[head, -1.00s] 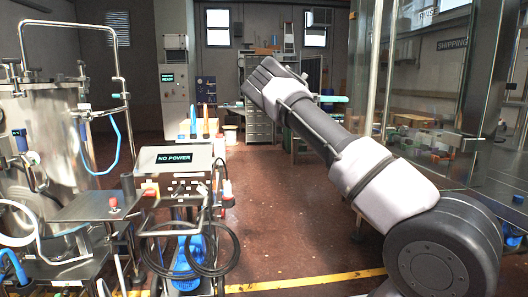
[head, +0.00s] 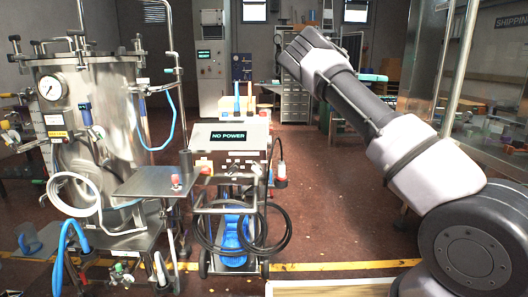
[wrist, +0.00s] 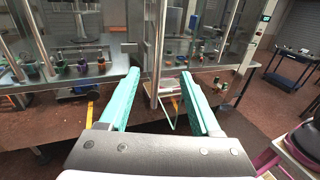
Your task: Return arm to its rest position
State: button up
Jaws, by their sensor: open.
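My arm stretches up and away from the lower right of the head view. My gripper is mostly hidden behind my arm's far end there; a teal finger (head: 372,77) sticks out to its right. In the wrist view, my gripper (wrist: 159,76) has its two teal fingers spread wide apart. Nothing is held between them. Beyond the fingers are glass panels and a shelf with several small dark jars (wrist: 82,66).
A steel tank (head: 105,110) with hoses stands at left. Beside it is a wheeled cart with a "NO POWER" screen (head: 228,136) and coiled black cables. A pale edge (head: 330,288) shows at the bottom. Open reddish floor (head: 330,205) lies between cart and arm.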

jog(key=s+d+f+m+t+y, duration=0.25)
jog(key=s+d+y, duration=0.2)
jog(key=s, duration=0.25)
jog(key=s+d+f+m+t+y, duration=0.1)
jog(key=s+d+f+m+y, duration=0.15)
jog(key=s+y, duration=0.35)
jog(key=s+a+r+m+t+y, duration=0.1)
jog(key=s+a+m+t+y, duration=0.3)
jog(key=s+a, duration=0.7)
jog(key=s+a+r+m+t+y, duration=0.2)
jog(key=s+a+m+t+y, duration=0.2)
jog(key=s+a+m, duration=0.5)
jog(key=s+a+t, duration=0.2)
jog(key=s, duration=0.3)
jog(key=shift+s+r, duration=0.2)
jog(key=shift+r, duration=0.05)
